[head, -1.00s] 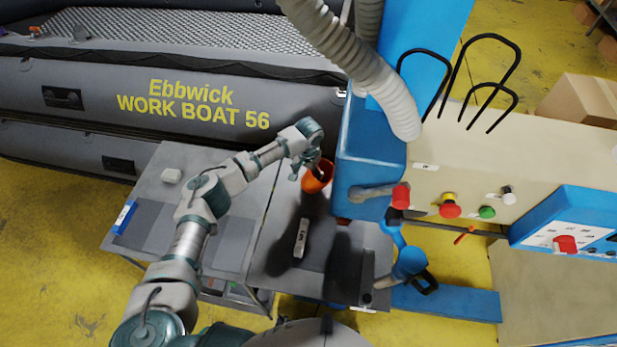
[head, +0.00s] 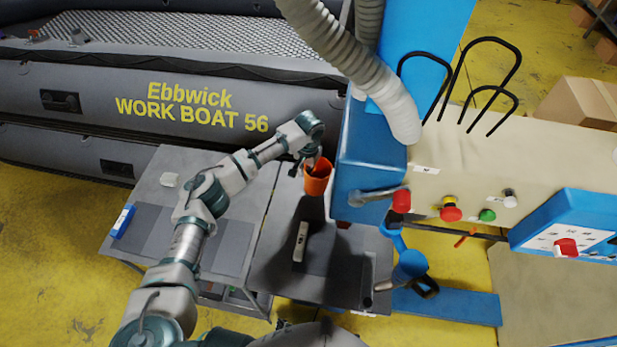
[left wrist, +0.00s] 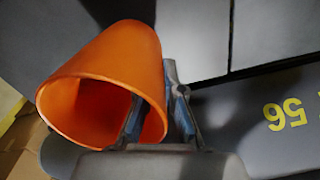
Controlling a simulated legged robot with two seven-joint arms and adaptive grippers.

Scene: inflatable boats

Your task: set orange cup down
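The orange cup (head: 316,182) is at the far right part of the grey table, beside the blue machine, roughly upright with its mouth up. My left gripper (head: 312,160) is at its rim. In the left wrist view the cup (left wrist: 105,75) fills the left half, and my left gripper (left wrist: 155,90) has one finger inside the cup and one outside, with the wall between them. I cannot tell whether the cup's base touches the table. My right gripper is not in view.
The blue machine (head: 365,165) with hoses stands close right of the cup. A grey inflatable boat (head: 70,120) lies behind.

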